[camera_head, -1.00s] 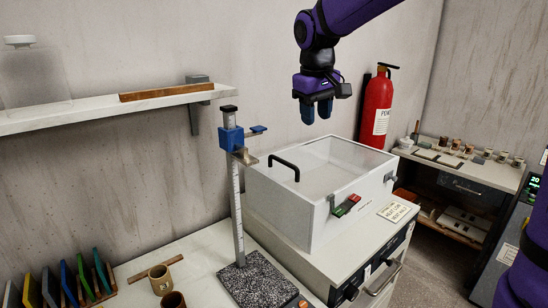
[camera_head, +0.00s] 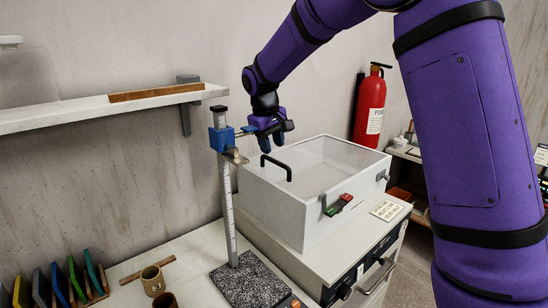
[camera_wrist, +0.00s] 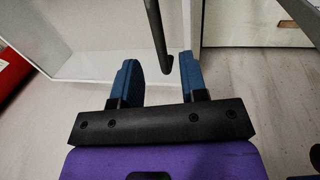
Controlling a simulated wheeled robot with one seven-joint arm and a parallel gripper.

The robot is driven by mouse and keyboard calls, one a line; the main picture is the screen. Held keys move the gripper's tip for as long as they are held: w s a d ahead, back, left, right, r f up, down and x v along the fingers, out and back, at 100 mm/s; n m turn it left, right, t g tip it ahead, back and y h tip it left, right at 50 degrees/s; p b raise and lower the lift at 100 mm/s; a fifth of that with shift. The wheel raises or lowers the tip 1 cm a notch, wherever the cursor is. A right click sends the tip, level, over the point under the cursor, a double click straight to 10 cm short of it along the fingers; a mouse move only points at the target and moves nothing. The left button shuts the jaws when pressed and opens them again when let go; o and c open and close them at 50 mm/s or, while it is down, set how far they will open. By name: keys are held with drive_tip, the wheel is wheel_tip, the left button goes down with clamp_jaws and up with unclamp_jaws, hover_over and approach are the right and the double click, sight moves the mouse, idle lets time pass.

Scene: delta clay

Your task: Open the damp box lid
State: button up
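The damp box (camera_head: 290,212) is a white box on a white cabinet, with a clear lid (camera_head: 325,160) lying flat and closed on top. A black bar handle (camera_head: 277,166) stands at the lid's left end. My gripper (camera_head: 272,143) is just above and behind the handle in the head view, fingers pointing down. In the wrist view, my gripper's two blue fingers (camera_wrist: 158,75) are apart with nothing held. The dark handle (camera_wrist: 157,35) shows between the fingertips there; I cannot tell how far below them it is.
A height gauge (camera_head: 229,205) with a blue slider stands close left of my gripper, on a speckled base (camera_head: 250,283). A red-and-green latch piece (camera_head: 338,204) is on the box front. A wall shelf (camera_head: 90,110) is at left, a fire extinguisher (camera_head: 369,105) behind right.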

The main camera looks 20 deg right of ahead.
sight(275, 161)
drive_tip(key=shift+w+d+f, duration=0.1)
drive_tip(key=shift+d+f, duration=0.05)
drive_tip(key=shift+f, duration=0.6)
drive_tip(key=shift+w+d+f, duration=0.1)
drive_tip(key=shift+d+f, duration=0.1)
drive_tip(key=shift+f, duration=0.6)
drive_tip(key=shift+d+f, duration=0.15)
drive_tip(key=shift+f, duration=0.6)
clamp_jaws()
